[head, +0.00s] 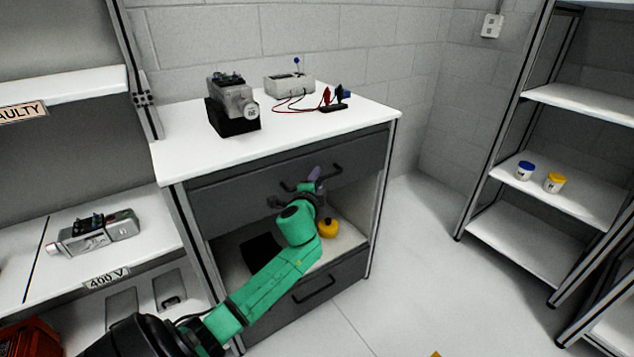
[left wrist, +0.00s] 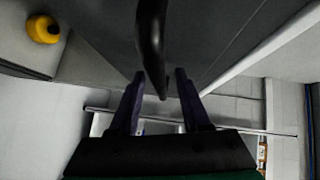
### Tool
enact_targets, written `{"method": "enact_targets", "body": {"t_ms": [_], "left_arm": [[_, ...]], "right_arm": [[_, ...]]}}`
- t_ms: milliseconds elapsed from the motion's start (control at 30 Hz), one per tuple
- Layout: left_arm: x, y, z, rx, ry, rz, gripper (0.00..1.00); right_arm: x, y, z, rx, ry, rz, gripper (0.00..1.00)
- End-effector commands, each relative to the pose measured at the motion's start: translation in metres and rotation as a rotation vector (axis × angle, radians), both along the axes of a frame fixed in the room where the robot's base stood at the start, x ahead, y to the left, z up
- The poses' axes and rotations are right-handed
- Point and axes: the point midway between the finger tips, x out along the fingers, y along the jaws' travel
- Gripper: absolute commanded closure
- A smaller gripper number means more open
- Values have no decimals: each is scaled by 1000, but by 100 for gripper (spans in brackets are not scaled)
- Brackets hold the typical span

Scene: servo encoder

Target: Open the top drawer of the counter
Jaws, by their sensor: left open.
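The counter (head: 330,125) has a white top and a dark grey top drawer (head: 232,203) just under it. The top drawer looks shut or nearly so. Its black bar handle (head: 337,169) is partly hidden by my left gripper (head: 316,180), which is at the drawer front. In the left wrist view, the dark handle (left wrist: 150,35) reaches down between the two fingers of my open left gripper (left wrist: 160,74). I see a gap beside the handle, and the fingers are not closed on it. My right gripper is not in view.
Below the drawer is an open compartment with a yellow object (head: 328,228), then a lower drawer with a handle (head: 314,290). A motor unit (head: 232,100) and a grey box (head: 289,84) stand on top. A shelf rack (head: 560,205) stands right, with clear floor between.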

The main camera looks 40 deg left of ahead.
Motion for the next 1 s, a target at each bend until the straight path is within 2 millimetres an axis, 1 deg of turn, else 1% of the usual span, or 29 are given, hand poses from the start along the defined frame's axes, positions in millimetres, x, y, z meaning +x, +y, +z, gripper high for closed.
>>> {"method": "enact_targets", "body": {"t_ms": [100,167,200,233,1000], "left_arm": [[0,0,0,0,0,0,53],[0,0,0,0,0,0,76],[0,0,0,-1,-1,-1,91],[0,0,0,-1,-1,-1,100],[-1,-1,-1,-1,0,-1,100]], "right_arm": [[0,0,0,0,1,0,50],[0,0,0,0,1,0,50],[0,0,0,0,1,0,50],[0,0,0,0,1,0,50],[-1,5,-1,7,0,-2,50]]}}
